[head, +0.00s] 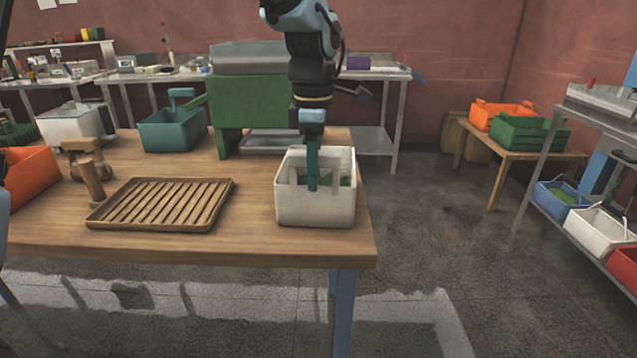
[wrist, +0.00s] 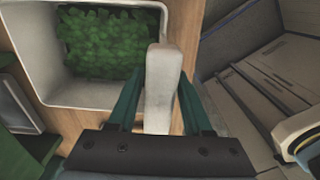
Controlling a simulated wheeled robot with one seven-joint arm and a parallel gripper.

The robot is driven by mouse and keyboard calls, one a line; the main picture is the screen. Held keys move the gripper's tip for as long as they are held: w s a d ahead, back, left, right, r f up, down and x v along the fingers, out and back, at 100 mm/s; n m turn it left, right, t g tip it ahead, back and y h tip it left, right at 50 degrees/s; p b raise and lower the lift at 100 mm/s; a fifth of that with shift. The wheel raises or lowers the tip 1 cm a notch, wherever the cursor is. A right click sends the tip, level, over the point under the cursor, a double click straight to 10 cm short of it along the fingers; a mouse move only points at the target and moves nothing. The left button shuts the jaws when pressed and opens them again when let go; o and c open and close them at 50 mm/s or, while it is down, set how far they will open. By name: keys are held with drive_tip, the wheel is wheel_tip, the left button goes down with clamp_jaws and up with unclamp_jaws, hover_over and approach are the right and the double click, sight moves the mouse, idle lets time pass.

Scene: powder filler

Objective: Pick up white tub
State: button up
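The white tub (head: 315,209) stands upright on the wooden table near its front right corner, with green contents inside. Its upright handle shows in the wrist view as a pale bar (wrist: 160,85), with the tub's wall (wrist: 90,114) and leafy green contents beyond. My gripper (head: 312,185) points down over the tub at handle height. In the wrist view, its two dark green fingers (wrist: 163,85) lie on either side of the bar. They look open, with narrow gaps beside the bar; contact at the tips is unclear.
A slatted wooden tray (head: 163,204) lies left of the tub. Farther back are a teal tub (head: 172,131), a green machine (head: 248,108) and a white container (head: 74,123). An orange bin (head: 28,178) sits at the left. Open floor lies right of the table.

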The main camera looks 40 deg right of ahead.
clamp_jaws()
idle(1.0)
